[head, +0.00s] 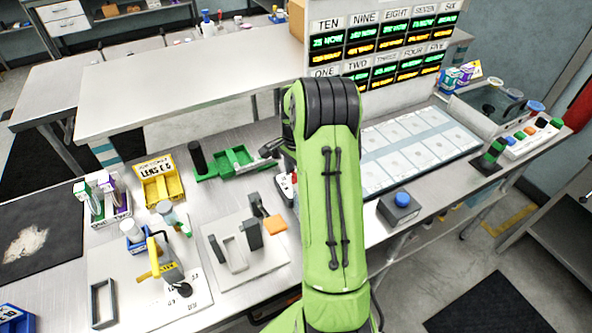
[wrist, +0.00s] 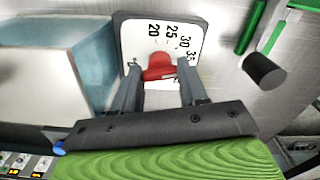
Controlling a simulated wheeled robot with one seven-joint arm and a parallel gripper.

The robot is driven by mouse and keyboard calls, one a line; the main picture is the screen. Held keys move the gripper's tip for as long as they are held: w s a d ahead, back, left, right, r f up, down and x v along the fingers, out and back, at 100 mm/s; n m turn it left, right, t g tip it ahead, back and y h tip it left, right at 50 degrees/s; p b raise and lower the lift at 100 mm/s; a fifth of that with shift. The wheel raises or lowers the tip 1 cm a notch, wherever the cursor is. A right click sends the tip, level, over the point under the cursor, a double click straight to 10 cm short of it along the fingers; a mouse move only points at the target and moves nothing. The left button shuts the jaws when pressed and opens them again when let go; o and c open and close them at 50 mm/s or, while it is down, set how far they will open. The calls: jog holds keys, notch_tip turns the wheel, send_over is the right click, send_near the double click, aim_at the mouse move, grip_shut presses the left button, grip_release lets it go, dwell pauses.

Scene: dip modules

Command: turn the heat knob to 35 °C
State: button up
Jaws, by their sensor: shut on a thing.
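The heat knob (wrist: 159,66) is red and sits on a white dial plate (wrist: 133,40) in the wrist view. The plate carries the numbers 20, 25, 30 and 35 along its top and right side. My gripper (wrist: 160,72) is shut on the knob, with one grey finger on each side of it. The knob's pointer is not clear, so I cannot tell which number it is set to. In the head view my green arm hides most of the dial; only a piece of its white plate (head: 284,186) shows left of the arm.
A green tray (head: 238,160) stands left of the dial. A white fixture plate (head: 215,232) with grey blocks lies nearer, on the left. A grey box with a blue button (head: 402,199) stands to the right, below a panel of pale squares (head: 415,140).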

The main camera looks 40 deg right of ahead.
jog(key=o, duration=1.1)
jog(key=shift+c, duration=0.2)
notch_tip(320, 180, up, 16)
jog(key=p, duration=0.2)
jog(key=shift+f, duration=0.15)
